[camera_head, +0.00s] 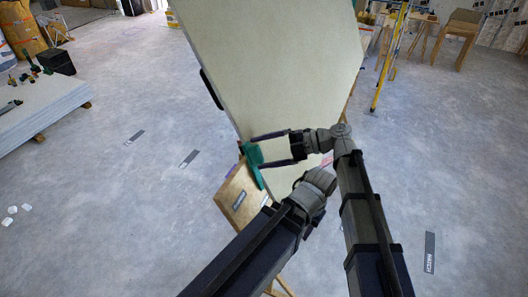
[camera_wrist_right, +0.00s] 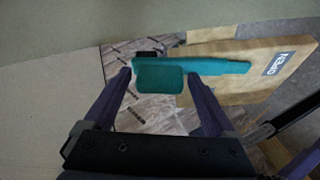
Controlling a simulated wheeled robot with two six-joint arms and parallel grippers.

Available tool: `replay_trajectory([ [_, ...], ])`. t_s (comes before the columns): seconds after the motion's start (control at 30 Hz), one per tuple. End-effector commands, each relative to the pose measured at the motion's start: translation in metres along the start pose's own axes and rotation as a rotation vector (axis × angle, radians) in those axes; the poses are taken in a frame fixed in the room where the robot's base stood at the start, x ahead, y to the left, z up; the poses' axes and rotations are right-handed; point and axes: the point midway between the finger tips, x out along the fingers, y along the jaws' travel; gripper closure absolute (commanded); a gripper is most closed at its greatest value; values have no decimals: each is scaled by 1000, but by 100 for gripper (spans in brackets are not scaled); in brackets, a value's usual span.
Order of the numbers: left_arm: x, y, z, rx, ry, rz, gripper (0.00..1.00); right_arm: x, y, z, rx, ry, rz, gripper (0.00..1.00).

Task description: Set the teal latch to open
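The teal latch (camera_head: 252,154) is at the lower left edge of a large pale panel (camera_head: 285,65). In the right wrist view, its block-shaped handle (camera_wrist_right: 160,79) stands in front of a long teal bar (camera_wrist_right: 215,66), which reaches right over a wooden board. The board (camera_wrist_right: 218,88) bears a dark label reading OPEN (camera_wrist_right: 277,63). My right gripper (camera_head: 268,149) is open. In the wrist view, its fingers (camera_wrist_right: 158,84) stand on either side of the handle, with narrow gaps showing. My left arm comes up from the bottom; its fingers are not clearly seen.
A stack of pale boards (camera_head: 42,103) lies at the left. A yellow pole (camera_head: 390,60) and a wooden stool (camera_head: 462,30) stand at the back right. My left arm passes close below the right gripper. The grey floor at the left and right is mostly clear.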

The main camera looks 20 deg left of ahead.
Motion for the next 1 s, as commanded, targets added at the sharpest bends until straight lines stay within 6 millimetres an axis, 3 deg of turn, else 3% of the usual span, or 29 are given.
replay_trajectory([
  [0.3,0,0,0,0,0,0,58,-1,0,0,1,1,0,0],
  [0.43,-4,0,0,-1,0,0,58,-11,1,0,1,-1,0,0],
  [1.0,-6,0,0,-4,0,0,58,-123,-25,13,2,0,3,0],
])
